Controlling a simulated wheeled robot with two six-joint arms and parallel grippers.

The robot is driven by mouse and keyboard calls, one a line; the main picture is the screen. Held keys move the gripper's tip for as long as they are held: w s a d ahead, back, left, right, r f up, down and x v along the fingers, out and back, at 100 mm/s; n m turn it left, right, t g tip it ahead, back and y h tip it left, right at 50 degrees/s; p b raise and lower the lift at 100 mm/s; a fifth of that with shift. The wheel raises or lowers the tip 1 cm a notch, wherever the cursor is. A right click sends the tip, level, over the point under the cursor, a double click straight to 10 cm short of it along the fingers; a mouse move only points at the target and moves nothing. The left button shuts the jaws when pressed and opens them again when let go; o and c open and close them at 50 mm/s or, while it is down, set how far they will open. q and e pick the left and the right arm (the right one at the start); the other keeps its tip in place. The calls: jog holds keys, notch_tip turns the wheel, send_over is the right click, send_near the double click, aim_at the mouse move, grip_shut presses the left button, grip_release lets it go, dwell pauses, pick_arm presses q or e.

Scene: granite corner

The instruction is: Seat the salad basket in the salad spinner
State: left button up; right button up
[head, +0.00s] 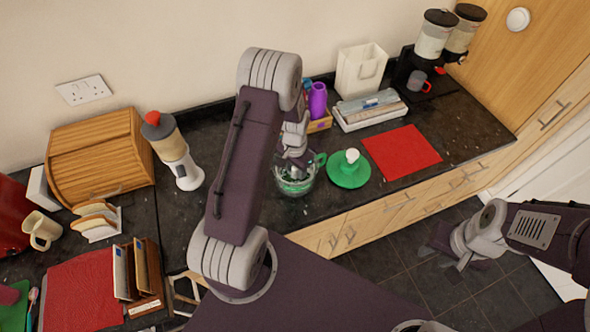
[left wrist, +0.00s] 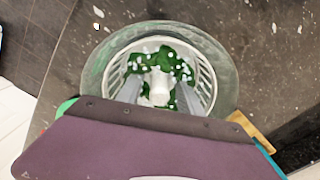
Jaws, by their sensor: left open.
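The salad spinner's clear bowl (head: 296,188) stands on the dark counter, partly hidden by my left arm in the head view. Its round rim (left wrist: 228,72) shows in the left wrist view. The white ribbed salad basket (left wrist: 205,72), holding green leaves, lies inside the rim; I cannot tell how deep it sits. A white central post (left wrist: 160,85) rises from the basket. My left gripper (left wrist: 159,97) is open, with one finger on each side of the post; contact is unclear. It also shows above the bowl in the head view (head: 294,160). My right gripper (head: 460,258) hangs over the floor, well away.
A green lid with a white knob (head: 348,177) lies right of the bowl, close to it. A red mat (head: 402,152) lies further right. A white-based dispenser (head: 172,148) stands left of my left arm. A purple bottle (head: 318,100) stands behind the bowl.

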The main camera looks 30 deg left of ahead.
pick_arm(q)
notch_tip(320, 180, up, 12)
jog(key=shift+r+b, duration=0.2)
jog(key=shift+b, duration=0.65)
jog(key=shift+n+t, duration=0.3)
jog(key=shift+n, duration=0.4)
jog(key=s+d, duration=0.1)
jog(key=s, duration=0.1)
jog(key=s+d, duration=0.3)
jog(key=s, duration=0.1)
jog(key=shift+d+r, duration=0.3)
jog(key=shift+d, duration=0.1)
jog(key=s+d+f+n+b, duration=0.1)
jog(key=s+d+f+b, duration=0.1)
jog(key=s, duration=0.4)
notch_tip(320, 180, down, 2)
jog(key=shift+s+d+f+t+b, duration=0.1)
jog(key=shift+s+d+t+b, duration=0.25)
jog(key=shift+b, duration=0.55)
jog(key=shift+n, duration=0.3)
